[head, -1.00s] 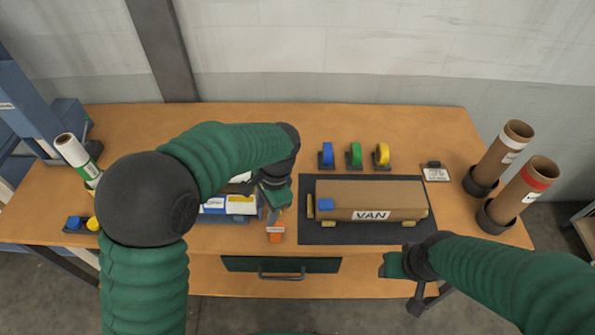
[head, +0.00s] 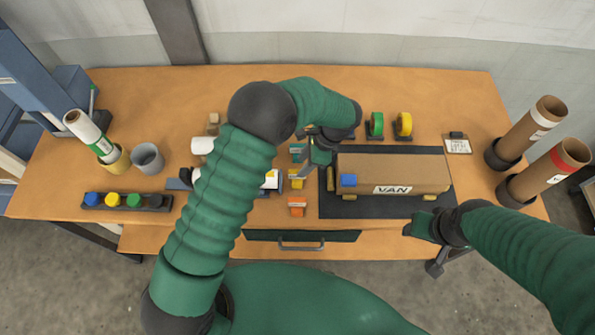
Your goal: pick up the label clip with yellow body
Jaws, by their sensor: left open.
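The label clip with the yellow body (head: 296,181) stands on the table just left of the dark mat, in a column of small clips. An orange clip (head: 297,207) is in front of it and a teal one (head: 296,151) is behind it. My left gripper (head: 306,172) is open and points down beside the yellow clip's back end. Its fingers partly cover the clip, and I cannot tell whether they touch it. My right gripper (head: 412,230) hangs at the table's front edge, right of the drawer; its jaws are not clear.
The cardboard van (head: 420,171) lies on the dark mat (head: 370,207), close to the right of the clips. Tape rolls stand behind it, including a green one (head: 376,124). Cardboard tubes (head: 545,172) stand at the right. My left arm hides part of the table's left-middle.

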